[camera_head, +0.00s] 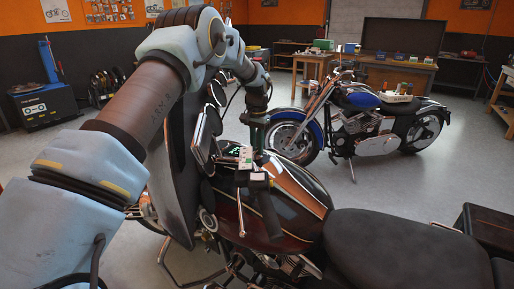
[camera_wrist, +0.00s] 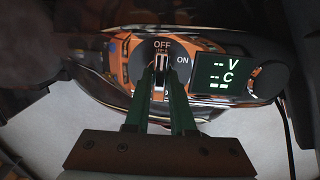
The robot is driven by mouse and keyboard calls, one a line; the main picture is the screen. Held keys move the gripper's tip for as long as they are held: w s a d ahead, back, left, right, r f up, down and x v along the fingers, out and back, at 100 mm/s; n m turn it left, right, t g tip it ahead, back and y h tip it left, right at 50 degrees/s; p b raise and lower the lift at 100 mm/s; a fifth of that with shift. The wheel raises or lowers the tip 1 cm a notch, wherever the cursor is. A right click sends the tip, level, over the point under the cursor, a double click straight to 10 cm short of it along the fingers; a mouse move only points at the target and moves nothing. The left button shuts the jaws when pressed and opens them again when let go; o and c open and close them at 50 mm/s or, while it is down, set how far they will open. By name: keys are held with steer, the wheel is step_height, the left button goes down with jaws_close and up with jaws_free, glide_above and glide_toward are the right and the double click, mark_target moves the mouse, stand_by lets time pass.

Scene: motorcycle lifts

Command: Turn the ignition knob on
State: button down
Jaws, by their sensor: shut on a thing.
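The ignition knob (camera_wrist: 161,65) sits on the motorcycle's dash in the wrist view, with OFF printed above it and ON to its right. Its white-marked grip stands upright, in line with OFF. My gripper (camera_wrist: 161,88) is shut on the knob, with one green finger on each side. In the head view my gripper (camera_head: 257,143) reaches down to the dash of the dark motorcycle (camera_head: 305,225); the knob cannot be made out there.
A small display (camera_wrist: 222,72) right of the knob shows dashes beside V and C. The near motorcycle's handlebar and mirror parts crowd my arm. A blue motorcycle (camera_head: 365,115) stands behind, with a wooden workbench (camera_head: 395,75) beyond it. Grey floor lies open between.

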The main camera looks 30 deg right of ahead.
steer(key=shift+m, duration=0.3)
steer(key=m+b, duration=0.1)
steer(key=m, duration=0.4)
steer(key=shift+m+t, duration=0.3)
steer(key=m, duration=0.5)
steer(key=shift+s+m+t+b, duration=0.1)
steer(key=shift+m+t+b, duration=0.2)
steer(key=shift+b, duration=0.1)
stand_by(0.3)
steer(key=c, duration=0.8)
jaws_free()
steer(key=shift+o, duration=0.2)
steer(key=shift+r, duration=0.1)
step_height(320, 180, up, 10)
steer(key=s+b, duration=0.1)
steer(key=b, duration=0.2)
steer(key=shift+r, duration=0.25)
steer(key=shift+s, duration=0.1)
